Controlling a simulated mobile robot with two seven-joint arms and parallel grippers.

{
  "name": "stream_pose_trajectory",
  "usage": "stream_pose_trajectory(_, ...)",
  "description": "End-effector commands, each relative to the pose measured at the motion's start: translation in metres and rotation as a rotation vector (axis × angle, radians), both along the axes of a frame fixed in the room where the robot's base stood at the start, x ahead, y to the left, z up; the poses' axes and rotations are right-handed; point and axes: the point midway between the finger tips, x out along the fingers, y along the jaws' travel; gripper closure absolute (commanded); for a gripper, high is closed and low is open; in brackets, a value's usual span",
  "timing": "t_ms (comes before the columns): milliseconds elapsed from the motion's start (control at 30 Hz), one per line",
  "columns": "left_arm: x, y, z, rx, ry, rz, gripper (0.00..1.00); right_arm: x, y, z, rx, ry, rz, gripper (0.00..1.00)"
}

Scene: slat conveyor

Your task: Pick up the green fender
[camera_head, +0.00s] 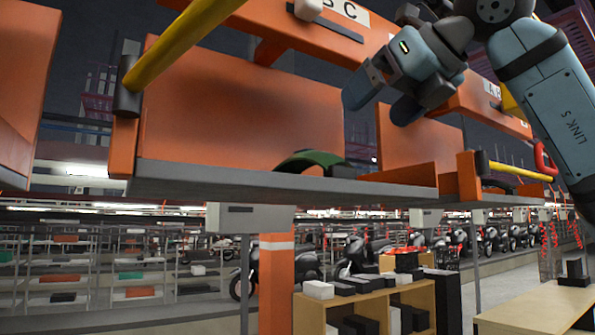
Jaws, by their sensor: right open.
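The green fender (318,158) lies on the grey shelf (245,182) of the orange conveyor carrier, near its right end. My left gripper is not in view.
Orange back panels (215,100) stand behind the shelf. A yellow bar (180,42) slants across at the upper left. Below are a wooden shelf unit (365,305) with boxes, motorcycles (360,255) and storage racks. A wooden table (535,308) is at the lower right.

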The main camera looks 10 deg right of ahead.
Motion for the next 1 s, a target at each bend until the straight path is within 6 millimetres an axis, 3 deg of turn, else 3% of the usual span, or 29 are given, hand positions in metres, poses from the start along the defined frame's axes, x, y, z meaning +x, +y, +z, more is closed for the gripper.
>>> stream_pose_trajectory(133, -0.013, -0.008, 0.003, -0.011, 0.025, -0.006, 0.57, 0.027, 0.012, -0.011, -0.002, 0.007, 0.003, 0.06)
stream_pose_trajectory(300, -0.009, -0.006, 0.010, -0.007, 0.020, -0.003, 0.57, 0.052, 0.024, -0.023, -0.002, 0.006, 0.003, 0.06)
stream_pose_trajectory(567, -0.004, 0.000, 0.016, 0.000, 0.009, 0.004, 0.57, 0.065, 0.029, -0.030, -0.001, 0.003, 0.004, 0.06)
stream_pose_trajectory(800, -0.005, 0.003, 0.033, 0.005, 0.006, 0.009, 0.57, 0.091, 0.038, -0.045, -0.001, 0.005, 0.004, 0.06)
stream_pose_trajectory(1000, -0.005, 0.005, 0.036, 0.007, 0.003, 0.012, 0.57, 0.105, 0.044, -0.054, 0.000, 0.003, 0.004, 0.06)
